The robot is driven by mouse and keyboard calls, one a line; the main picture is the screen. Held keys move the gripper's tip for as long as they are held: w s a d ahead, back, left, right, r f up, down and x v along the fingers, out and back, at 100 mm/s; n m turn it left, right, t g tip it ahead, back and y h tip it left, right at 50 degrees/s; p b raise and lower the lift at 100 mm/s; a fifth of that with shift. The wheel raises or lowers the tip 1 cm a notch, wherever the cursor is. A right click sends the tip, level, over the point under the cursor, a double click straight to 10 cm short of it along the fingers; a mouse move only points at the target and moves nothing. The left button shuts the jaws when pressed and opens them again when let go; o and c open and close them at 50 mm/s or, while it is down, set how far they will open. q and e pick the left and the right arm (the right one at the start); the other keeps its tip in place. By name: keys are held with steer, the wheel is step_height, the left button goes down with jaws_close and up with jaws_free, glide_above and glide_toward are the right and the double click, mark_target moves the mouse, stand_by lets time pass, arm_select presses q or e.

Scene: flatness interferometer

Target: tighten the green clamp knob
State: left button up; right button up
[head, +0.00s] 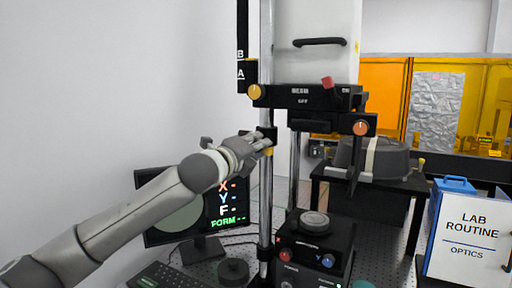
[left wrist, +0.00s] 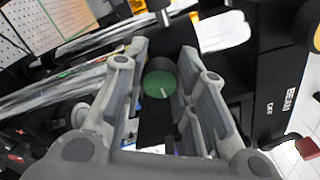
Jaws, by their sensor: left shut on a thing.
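The green clamp knob (left wrist: 160,84) shows in the left wrist view as a dark round knob with a green face and a pale index line. My left gripper (left wrist: 163,88) has a finger on each side of it and is shut on it. In the head view my left gripper (head: 266,143) reaches in from the left to a black clamp block on the upright metal post (head: 265,195). The green knob cannot be made out there, hidden by the fingers. My right gripper is in neither view.
A black instrument head (head: 305,97) with a yellow knob (head: 254,92) and an orange knob (head: 361,128) sits above the gripper. A monitor (head: 160,207) stands behind my left arm. A black control box (head: 315,247) stands below on the perforated table.

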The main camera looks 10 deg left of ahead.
arm_select(q)
steer(key=shift+n, duration=0.3)
steer(key=n+p, duration=0.1)
steer(key=n, duration=0.2)
steer(key=shift+r+p, duration=0.1)
steer(key=shift+p, duration=0.2)
steer(key=n+p, duration=0.1)
steer(key=n, duration=0.3)
steer(key=shift+n, duration=0.3)
steer(key=n+p, duration=0.1)
steer(key=n, duration=0.3)
steer(key=shift+n, duration=0.3)
steer(key=shift+n+p, duration=0.45)
steer(key=shift+n, duration=1.75)
steer(key=o, duration=1)
steer(key=shift+o, duration=0.2)
